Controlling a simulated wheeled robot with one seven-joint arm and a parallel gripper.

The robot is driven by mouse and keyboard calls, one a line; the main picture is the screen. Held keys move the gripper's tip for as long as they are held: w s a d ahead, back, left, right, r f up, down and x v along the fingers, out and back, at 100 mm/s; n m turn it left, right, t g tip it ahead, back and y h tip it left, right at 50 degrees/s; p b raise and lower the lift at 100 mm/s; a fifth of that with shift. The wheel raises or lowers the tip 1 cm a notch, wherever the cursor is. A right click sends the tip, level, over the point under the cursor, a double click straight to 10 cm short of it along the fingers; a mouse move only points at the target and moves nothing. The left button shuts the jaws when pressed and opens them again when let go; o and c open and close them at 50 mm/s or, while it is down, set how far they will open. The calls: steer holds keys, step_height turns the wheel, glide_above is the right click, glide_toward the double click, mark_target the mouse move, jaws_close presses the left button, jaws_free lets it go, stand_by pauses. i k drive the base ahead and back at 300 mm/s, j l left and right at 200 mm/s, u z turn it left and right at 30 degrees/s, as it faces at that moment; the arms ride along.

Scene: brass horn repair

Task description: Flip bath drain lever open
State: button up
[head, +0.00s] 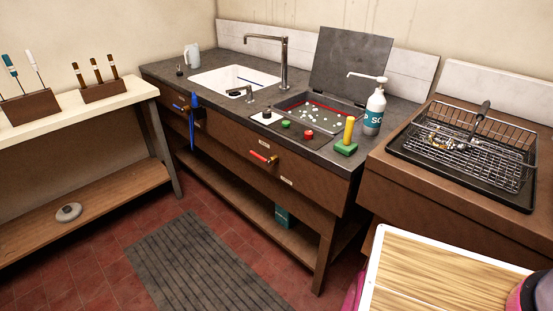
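A bath (329,116) is set into the dark worktop, with its grey lid (349,64) standing open behind it. Its dark inside has a red line along the back and many small pale spots. A red lever (259,156) with a brass-coloured mount sticks out sideways from the wooden front below the bath. Small pale labels (287,181) sit near it; I cannot read them. Another lever-like handle, blue (180,107), is on the front further left, below the sink. The picture does not name which lever is the drain's. My gripper is not in view.
Green (285,124) and red (308,134) knobs, a yellow-handled green block (347,142) and a soap bottle (374,112) line the worktop. A wire basket (470,145) stands right. A blue item (194,122) hangs left. A grey mat (205,263) covers open floor before the counter.

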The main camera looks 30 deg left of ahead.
mark_target(268, 162)
steer(key=j, duration=0.5)
steer(key=i+j, duration=0.1)
steer(key=j, duration=0.4)
steer(key=u, duration=1.75)
